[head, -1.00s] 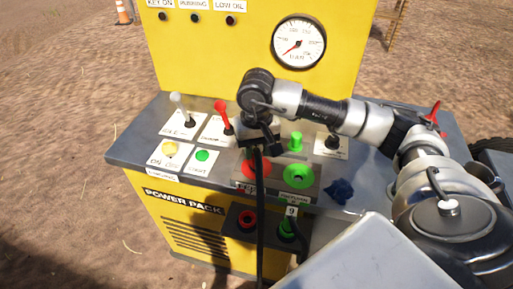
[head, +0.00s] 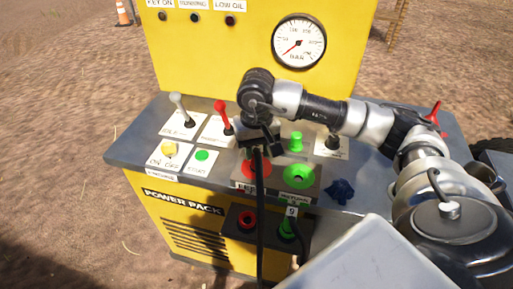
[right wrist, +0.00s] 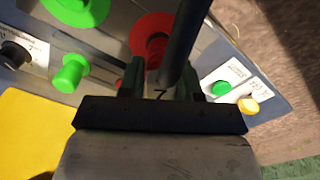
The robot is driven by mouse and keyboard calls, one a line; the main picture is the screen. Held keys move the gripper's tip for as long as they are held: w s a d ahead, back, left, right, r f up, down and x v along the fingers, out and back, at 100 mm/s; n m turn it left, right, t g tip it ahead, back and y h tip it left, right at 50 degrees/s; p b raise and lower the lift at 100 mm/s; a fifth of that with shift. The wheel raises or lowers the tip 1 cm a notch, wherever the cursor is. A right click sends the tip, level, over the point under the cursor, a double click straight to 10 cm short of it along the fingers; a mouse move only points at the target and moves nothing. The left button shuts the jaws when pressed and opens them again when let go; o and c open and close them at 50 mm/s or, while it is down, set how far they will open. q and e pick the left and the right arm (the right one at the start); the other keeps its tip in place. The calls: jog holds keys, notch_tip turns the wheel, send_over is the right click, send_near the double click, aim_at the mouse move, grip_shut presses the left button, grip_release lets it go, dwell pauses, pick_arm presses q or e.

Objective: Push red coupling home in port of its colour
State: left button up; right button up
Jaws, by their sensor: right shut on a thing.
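My right gripper (head: 257,143) is over the power pack's shelf, just above and behind the red port (head: 263,168). It is shut on a black hose (head: 259,215) that hangs down in front of the panel. My left gripper is not in view.
A green port (head: 299,176) is right of the red one. Below, a dark bracket holds a red ring (head: 246,220) and a green coupling (head: 288,228). Levers (head: 223,115), a green knob (head: 295,141) and a blue crumpled thing (head: 340,190) stand close by.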

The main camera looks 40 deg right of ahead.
jog(key=shift+f, duration=0.1)
jog(key=o, duration=1.5)
jog(key=shift+o, duration=0.2)
jog(key=shift+r, duration=0.2)
jog(key=shift+r+p, duration=1.75)
jog(key=shift+r, duration=1.65)
